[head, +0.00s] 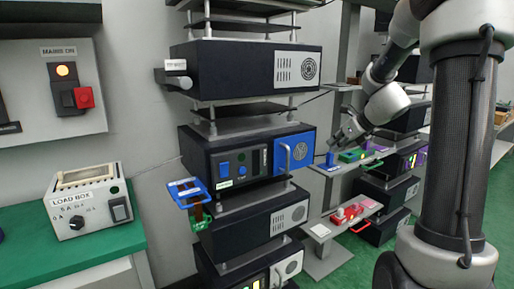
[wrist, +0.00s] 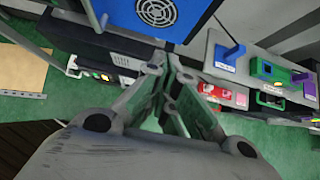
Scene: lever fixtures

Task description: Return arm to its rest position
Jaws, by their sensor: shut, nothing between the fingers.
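My gripper (head: 340,138) is at the end of my grey arm, which comes in from the upper right in the head view. It is in the air to the right of the blue-fronted unit (head: 228,163) in the stack, apart from it. In the wrist view my gripper (wrist: 172,66) has its fingers together with nothing between them. The blue panel (wrist: 150,18) of the unit shows at the top of that view.
A shelf (head: 330,168) with blue and green fixtures stands behind my gripper, and a lower one holds a red fixture (head: 347,212). The load box (head: 92,203) sits on a green bench (head: 90,250) at left. Green floor (head: 375,262) shows below the shelves.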

